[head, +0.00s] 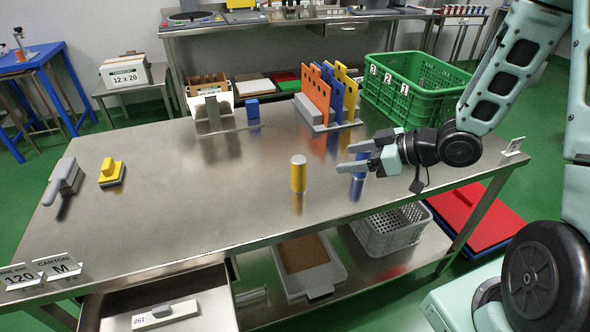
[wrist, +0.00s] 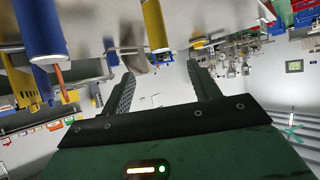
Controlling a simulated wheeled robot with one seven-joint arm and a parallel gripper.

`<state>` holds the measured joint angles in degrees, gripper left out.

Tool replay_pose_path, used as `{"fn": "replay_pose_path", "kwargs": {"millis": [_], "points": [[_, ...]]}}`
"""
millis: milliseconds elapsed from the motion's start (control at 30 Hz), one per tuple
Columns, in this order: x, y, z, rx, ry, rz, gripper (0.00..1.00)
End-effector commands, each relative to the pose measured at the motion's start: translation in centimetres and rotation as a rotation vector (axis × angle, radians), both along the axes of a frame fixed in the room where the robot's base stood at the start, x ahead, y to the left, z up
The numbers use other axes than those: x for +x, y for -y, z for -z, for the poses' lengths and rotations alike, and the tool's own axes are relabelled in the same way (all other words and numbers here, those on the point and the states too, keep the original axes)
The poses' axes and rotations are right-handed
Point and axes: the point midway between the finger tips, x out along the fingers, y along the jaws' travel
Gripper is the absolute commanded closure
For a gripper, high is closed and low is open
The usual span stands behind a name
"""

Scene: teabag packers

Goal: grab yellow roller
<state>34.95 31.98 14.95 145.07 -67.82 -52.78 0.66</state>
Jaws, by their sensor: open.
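The yellow roller (head: 298,174) stands upright on the steel table, a short cylinder with a pale top. My gripper (head: 350,157) is to its right in the head view, with its two grey fingers apart and pointing left toward it. A gap separates the fingertips from the roller. In the inverted wrist view the yellow roller (wrist: 153,28) shows at the top, between the directions of the open fingers (wrist: 160,74), with nothing held between them. A blue roller (head: 358,188) stands just under my gripper, partly hidden by it, and shows at the wrist view's upper left (wrist: 39,28).
Orange, blue and yellow upright plates (head: 316,94) stand in a rack at the back, beside a green crate (head: 413,88). A yellow-handled block (head: 112,173) and a grey tool (head: 64,182) lie at the left.

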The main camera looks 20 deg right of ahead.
Motion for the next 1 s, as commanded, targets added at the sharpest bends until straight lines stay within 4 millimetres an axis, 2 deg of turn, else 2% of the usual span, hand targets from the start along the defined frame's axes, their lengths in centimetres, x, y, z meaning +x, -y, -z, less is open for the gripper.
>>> {"fn": "replay_pose_path", "kwargs": {"millis": [100,400,733,1000], "points": [[1.5,-1.8,1.4,0.002,-0.002,-0.005,0.39],[5.2,-5.4,4.1,0.0,-0.003,-0.004,0.39],[7.1,-7.0,5.3,-0.001,-0.003,-0.002,0.39],[9.6,-9.1,7.0,-0.001,-0.001,-0.002,0.39]]}}
